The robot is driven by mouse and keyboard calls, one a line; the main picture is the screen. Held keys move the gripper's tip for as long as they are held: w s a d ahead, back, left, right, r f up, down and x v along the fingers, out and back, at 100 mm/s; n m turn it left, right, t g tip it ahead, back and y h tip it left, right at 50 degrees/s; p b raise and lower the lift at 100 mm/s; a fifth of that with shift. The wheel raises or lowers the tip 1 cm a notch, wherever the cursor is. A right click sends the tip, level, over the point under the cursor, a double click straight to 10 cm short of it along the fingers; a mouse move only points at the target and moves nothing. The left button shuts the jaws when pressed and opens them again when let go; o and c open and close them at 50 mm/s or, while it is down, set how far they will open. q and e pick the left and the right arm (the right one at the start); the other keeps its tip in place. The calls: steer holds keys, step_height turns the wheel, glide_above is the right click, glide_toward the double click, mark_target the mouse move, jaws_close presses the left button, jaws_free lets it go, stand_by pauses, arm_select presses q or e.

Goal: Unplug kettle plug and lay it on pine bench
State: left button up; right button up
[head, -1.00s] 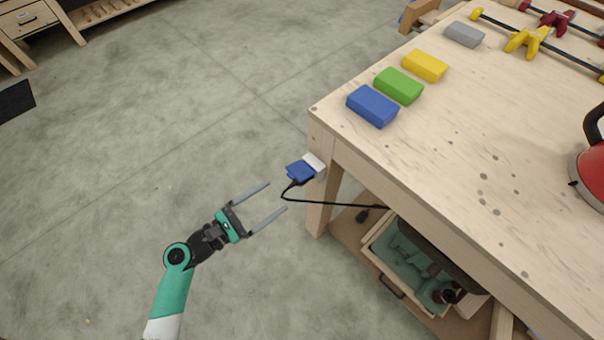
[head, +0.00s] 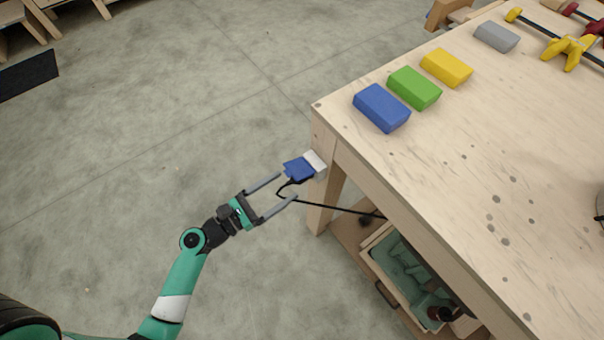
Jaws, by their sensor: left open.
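The blue kettle plug (head: 299,169) sits in a white socket (head: 316,161) on the side of the pine bench (head: 460,200), near its left corner. A black cord (head: 345,209) runs from the plug back under the bench edge. My left gripper (head: 287,187) is open, with its two fingers pointing at the plug from the lower left. The fingertips are close to the plug and the start of the cord; I cannot tell if they touch. Only a sliver of the kettle (head: 601,205) shows at the right edge. My right gripper is not in view.
Blue (head: 382,107), green (head: 414,88), yellow (head: 446,67) and grey (head: 496,37) blocks line the bench's left edge. Yellow clamps (head: 569,50) lie at the back. An open drawer (head: 400,275) with tools is below.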

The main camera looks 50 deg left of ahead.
mark_target(291, 181)
arm_select(q)
steer(key=shift+w+d, duration=0.25)
steer(key=shift+w, duration=1.25)
steer(key=shift+w+d, duration=0.2)
steer(key=shift+w, duration=1.3)
steer(key=shift+p, duration=0.4)
jaws_close()
steer(key=shift+s+r, duration=0.1)
steer(key=shift+s, duration=0.05)
steer(key=shift+s+a, duration=0.15)
steer(key=shift+s, duration=0.85)
steer(key=shift+s+a+p, duration=0.15)
steer(key=shift+s+p, duration=0.05)
steer(key=shift+s, duration=0.75)
steer(key=shift+s+a+p, duration=0.1)
steer(key=shift+s+p, duration=0.05)
steer(key=shift+s, duration=0.75)
